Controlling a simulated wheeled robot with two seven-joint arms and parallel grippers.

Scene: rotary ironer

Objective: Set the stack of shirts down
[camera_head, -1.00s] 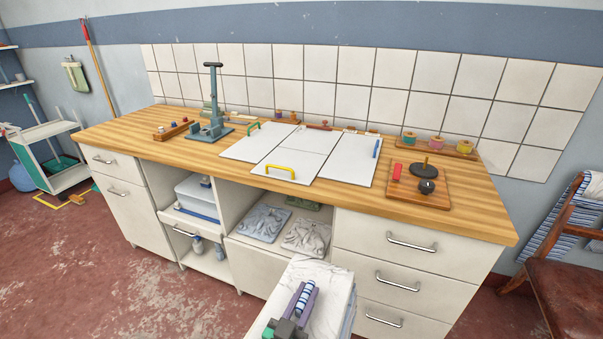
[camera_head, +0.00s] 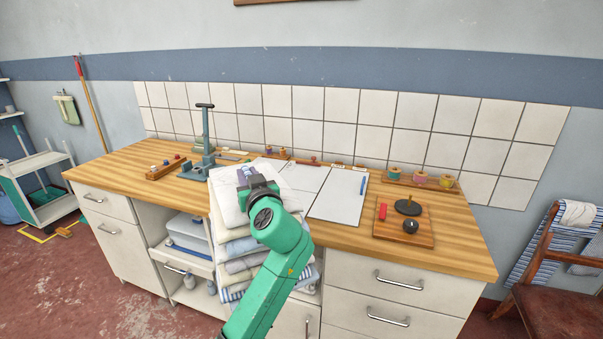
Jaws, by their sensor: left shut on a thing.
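A tall stack of folded shirts (camera_head: 236,246), white, grey and striped, is in the middle of the head view. It covers part of the counter's front edge and of the open shelf below. My left gripper (camera_head: 245,174) is at the top of the stack, shut on it; its fingertips are partly hidden by my green arm. I cannot tell whether the stack's underside touches anything. The wooden counter (camera_head: 340,233) lies behind it, with white boards (camera_head: 338,195) on its top. My right gripper is out of view.
A grey press stand (camera_head: 207,145) and a small wooden block rack (camera_head: 166,168) stand left of the stack. Spools (camera_head: 420,179) line the back. A brown chair (camera_head: 535,275) is at far right.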

